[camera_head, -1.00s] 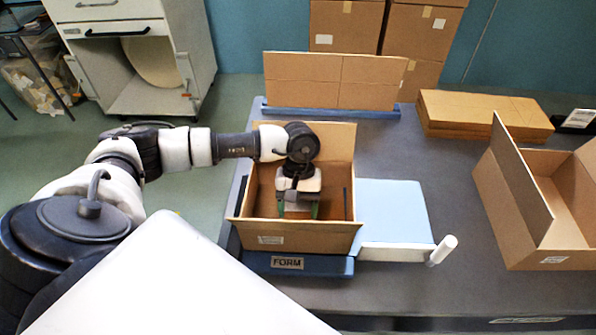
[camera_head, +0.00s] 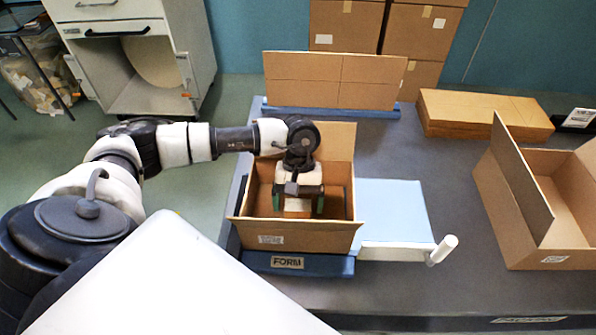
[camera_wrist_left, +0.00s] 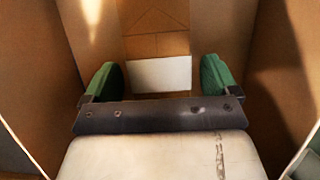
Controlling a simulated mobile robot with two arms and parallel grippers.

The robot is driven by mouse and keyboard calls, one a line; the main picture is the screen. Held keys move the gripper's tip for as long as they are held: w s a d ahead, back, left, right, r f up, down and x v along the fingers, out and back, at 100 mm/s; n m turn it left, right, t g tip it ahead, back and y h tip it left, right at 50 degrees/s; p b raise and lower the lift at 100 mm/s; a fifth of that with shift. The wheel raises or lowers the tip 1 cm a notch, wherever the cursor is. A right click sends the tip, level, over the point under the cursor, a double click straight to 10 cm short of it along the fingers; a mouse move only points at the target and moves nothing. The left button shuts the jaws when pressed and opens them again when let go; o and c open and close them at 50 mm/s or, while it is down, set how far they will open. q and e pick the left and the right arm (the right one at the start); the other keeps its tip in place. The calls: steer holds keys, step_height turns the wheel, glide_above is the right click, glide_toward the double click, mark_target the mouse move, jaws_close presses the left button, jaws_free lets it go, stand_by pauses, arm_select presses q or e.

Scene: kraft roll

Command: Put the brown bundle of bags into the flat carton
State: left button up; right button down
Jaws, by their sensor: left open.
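My left gripper (camera_head: 298,206) reaches down into an upright open brown carton (camera_head: 290,236) on the blue FORM base. Its green fingers are open and apart, also in the left wrist view (camera_wrist_left: 160,78). Between and beyond them lies a brown thing with a white band (camera_wrist_left: 158,74), apparently the bundle of bags; its small tan part (camera_head: 297,205) shows between the fingers in the head view. It seems to rest inside the carton; whether a finger touches it I cannot tell. Another open, lower carton (camera_head: 545,250) stands at the right. My right gripper is not in view.
A pale blue board (camera_head: 395,212) with a white post (camera_head: 442,249) lies right of the carton. A cardboard panel (camera_head: 335,82) stands behind it in a blue holder. Flat cardboard sheets (camera_head: 483,113) are stacked at the back right.

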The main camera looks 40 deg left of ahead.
arm_select(q)
steer(key=b+v, duration=0.2)
steer(key=v, duration=0.8)
steer(key=shift+r, duration=0.3)
steer(key=shift+w+a, duration=0.1)
steer(key=shift+w, duration=0.05)
